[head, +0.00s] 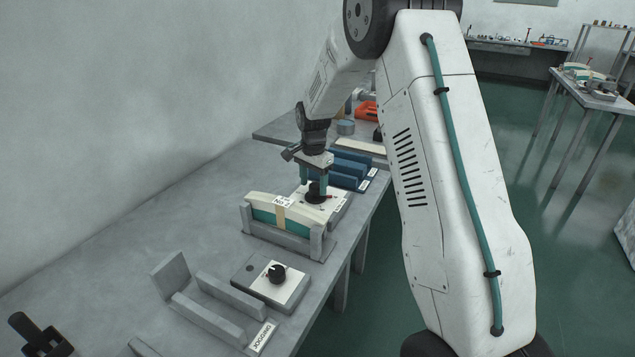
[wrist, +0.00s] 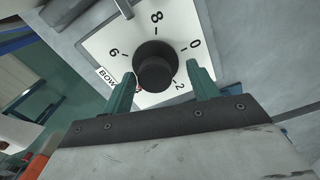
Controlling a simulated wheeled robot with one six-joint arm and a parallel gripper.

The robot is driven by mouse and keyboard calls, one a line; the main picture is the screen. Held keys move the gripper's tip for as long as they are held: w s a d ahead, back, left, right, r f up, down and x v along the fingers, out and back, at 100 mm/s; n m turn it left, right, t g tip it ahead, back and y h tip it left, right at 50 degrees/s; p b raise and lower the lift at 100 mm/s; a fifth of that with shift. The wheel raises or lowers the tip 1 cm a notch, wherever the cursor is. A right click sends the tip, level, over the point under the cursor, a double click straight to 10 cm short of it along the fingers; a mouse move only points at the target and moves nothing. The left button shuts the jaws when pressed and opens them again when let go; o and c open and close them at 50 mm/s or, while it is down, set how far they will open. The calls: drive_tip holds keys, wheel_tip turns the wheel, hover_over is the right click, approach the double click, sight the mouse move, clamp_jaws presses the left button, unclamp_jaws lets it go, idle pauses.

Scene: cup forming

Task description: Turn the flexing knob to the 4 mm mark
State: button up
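A black round knob (wrist: 154,65) sits on a white dial plate (wrist: 175,40) in the wrist view. The numbers 6, 8, 0 and 2 show around it, with a label starting "BOW", partly hidden. A small red mark shows at the knob's lower left, beside a finger; the knob's exact setting is unclear. My gripper (wrist: 163,89) is open, its teal fingers apart on either side of the knob's lower edge; contact cannot be told. In the head view my gripper (head: 315,185) points down over this dial. A second black knob (head: 277,271) is on a nearer grey box.
A grey cradle (head: 318,245) holding a cream and green curved block (head: 266,208) stands just before the dial. Blue blocks (head: 350,168) lie behind it. An empty grey holder (head: 205,315) is at the front. The table's left side is clear.

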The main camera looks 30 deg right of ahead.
sight(315, 185)
drive_tip(key=shift+s+d+f, duration=0.1)
drive_tip(key=shift+s+d, duration=0.05)
drive_tip(key=shift+d, duration=0.1)
drive_tip(key=shift+r, duration=3.9)
drive_tip(key=shift+s+n, duration=0.1)
drive_tip(key=shift+n, duration=0.3)
drive_tip(key=s+a+r+n, duration=0.4)
drive_tip(key=s, duration=0.9)
drive_tip(key=s+a+r+n, duration=0.4)
drive_tip(key=s+n, duration=0.1)
drive_tip(key=s, duration=0.9)
drive_tip(key=s+a+r+n+t, duration=0.1)
drive_tip(key=s+a+r+n, duration=0.3)
drive_tip(key=s, duration=1)
drive_tip(key=shift+s+a+r, duration=0.15)
drive_tip(key=shift+s+a, duration=0.05)
drive_tip(key=shift+a, duration=0.3)
